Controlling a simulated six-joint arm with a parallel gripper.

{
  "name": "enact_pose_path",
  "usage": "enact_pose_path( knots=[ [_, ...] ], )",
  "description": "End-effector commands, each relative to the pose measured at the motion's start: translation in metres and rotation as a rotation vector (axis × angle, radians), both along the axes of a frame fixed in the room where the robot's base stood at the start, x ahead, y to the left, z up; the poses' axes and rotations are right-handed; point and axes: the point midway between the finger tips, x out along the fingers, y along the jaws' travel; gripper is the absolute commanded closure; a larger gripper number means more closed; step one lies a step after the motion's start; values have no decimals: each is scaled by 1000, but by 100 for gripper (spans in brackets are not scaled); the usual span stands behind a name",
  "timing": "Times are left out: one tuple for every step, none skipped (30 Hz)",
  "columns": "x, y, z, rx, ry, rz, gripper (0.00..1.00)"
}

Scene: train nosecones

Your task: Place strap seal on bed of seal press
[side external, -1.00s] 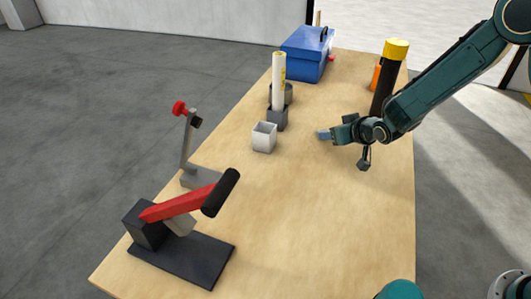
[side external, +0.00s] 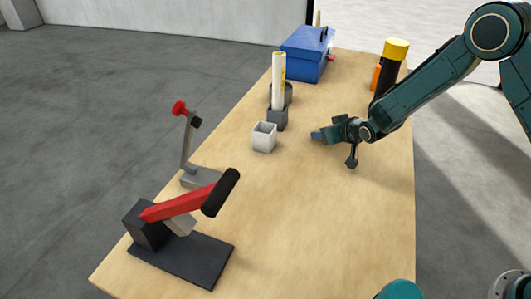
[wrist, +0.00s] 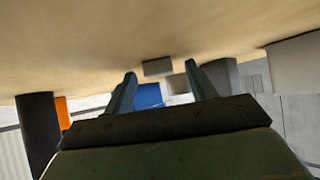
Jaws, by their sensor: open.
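My gripper (side external: 318,136) is low over the middle of the table, right of the white open-topped box. In the wrist view its two fingers (wrist: 160,80) are apart, with a clear gap between them. A small grey block (wrist: 157,68) shows on the table just beyond the fingertips; it may be the strap seal, but I cannot be sure. No separate seal is discernible in the side view. A press-like device (side external: 185,262) with a dark flat base, red lever and black grip stands at the front left; its bed appears empty.
A grey stand with a red knob (side external: 180,108) is behind the press. The white box (side external: 264,137), a dark holder with a white tube (side external: 279,80), a blue toolbox (side external: 306,55) and a yellow-capped black cylinder (side external: 392,65) stand farther back. The right-centre tabletop is clear.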

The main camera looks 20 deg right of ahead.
Motion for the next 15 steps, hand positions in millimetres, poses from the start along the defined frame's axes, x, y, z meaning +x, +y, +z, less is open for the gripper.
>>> enact_pose_path(
  knots=[
    [0, 0, 0, 0, 0, 0, 44],
    [0, 0, 0, 0, 0, 0, 44],
    [0, 0, 0, 0, 0, 0, 50],
    [0, 0, 0, 0, 0, 0, 55],
    [0, 0, 0, 0, 0, 0, 61],
    [0, 0, 0, 0, 0, 0, 69],
    [0, 0, 0, 0, 0, 0, 75],
    [0, 0, 0, 0, 0, 0, 81],
    [0, 0, 0, 0, 0, 0, 89],
    [0, 0, 0, 0, 0, 0, 91],
    [0, 0, 0, 0, -1, 0, 92],
    [0, 0, 0, 0, -1, 0, 95],
    [0, 0, 0, 0, -1, 0, 95],
    [0, 0, 0, 0, -1, 0, 95],
    [0, 0, 0, 0, -1, 0, 95]
  ],
)
